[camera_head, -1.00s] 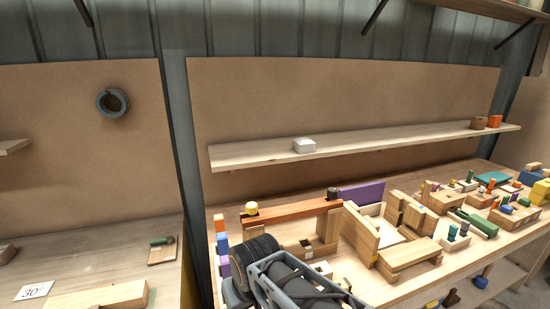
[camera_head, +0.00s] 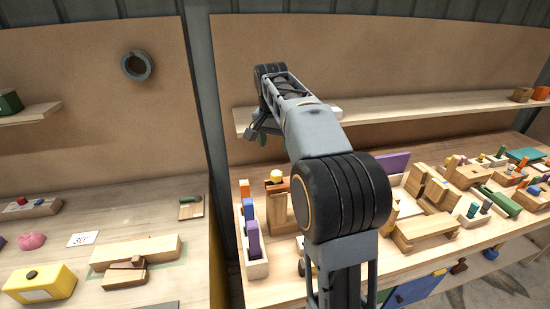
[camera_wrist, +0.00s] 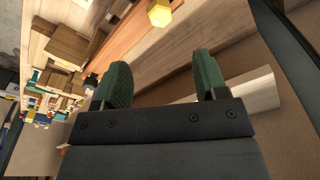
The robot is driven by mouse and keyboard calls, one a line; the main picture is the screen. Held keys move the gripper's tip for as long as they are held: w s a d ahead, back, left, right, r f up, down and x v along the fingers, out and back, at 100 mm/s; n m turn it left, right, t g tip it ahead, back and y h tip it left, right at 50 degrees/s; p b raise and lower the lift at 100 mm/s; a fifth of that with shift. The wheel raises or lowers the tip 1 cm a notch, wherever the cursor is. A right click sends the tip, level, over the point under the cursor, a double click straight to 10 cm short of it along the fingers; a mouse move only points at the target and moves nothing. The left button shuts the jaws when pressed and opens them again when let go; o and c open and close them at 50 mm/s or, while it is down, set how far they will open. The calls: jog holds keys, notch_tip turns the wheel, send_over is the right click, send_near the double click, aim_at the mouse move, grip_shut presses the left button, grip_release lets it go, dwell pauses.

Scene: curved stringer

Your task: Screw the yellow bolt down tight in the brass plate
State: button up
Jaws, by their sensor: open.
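The yellow bolt (camera_head: 277,175) has a hexagonal head and stands at the left end of the reddish-brown stringer (camera_head: 275,188) on the bench. In the wrist view the yellow bolt (camera_wrist: 160,14) is at the top edge, beyond the fingertips, on the reddish-brown wood (camera_wrist: 128,45). I cannot make out the brass plate under it. My gripper (camera_head: 259,137) is raised above and slightly left of the bolt, apart from it. In the wrist view my gripper (camera_wrist: 162,78) shows two green finger pads spread wide with nothing between them. My arm hides the stringer's right part.
A wooden shelf (camera_head: 420,112) runs along the wall behind my gripper. A rack of coloured blocks (camera_head: 256,262) stands left of the stringer. Wooden blocks and a bench-like piece (camera_head: 430,228) crowd the bench to the right. A dark ring (camera_head: 136,66) hangs on the left board.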

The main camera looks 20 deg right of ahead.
aim_at(276, 173)
jog(key=f, duration=0.8)
jog(key=w+d+f, duration=0.1)
jog(key=f, duration=0.3)
jog(key=shift+f, duration=0.25)
jog(key=c, duration=1.1)
jog(key=m+p, duration=0.1)
jog(key=m, duration=0.5)
jog(key=shift+f+m+g, duration=0.15)
jog(key=shift+m+g, duration=0.25)
jog(key=shift+f+m, duration=0.15)
jog(key=shift+m, duration=0.55)
jog(key=shift+m+p, duration=0.3)
jog(key=shift+m, duration=0.6)
jog(key=m, duration=0.4)
jog(key=shift+f+g, duration=0.2)
jog(key=shift+g, duration=0.2)
jog(key=shift+s+f+m+p, duration=0.1)
jog(key=shift+m+p, duration=0.2)
jog(key=shift+m, duration=0.8)
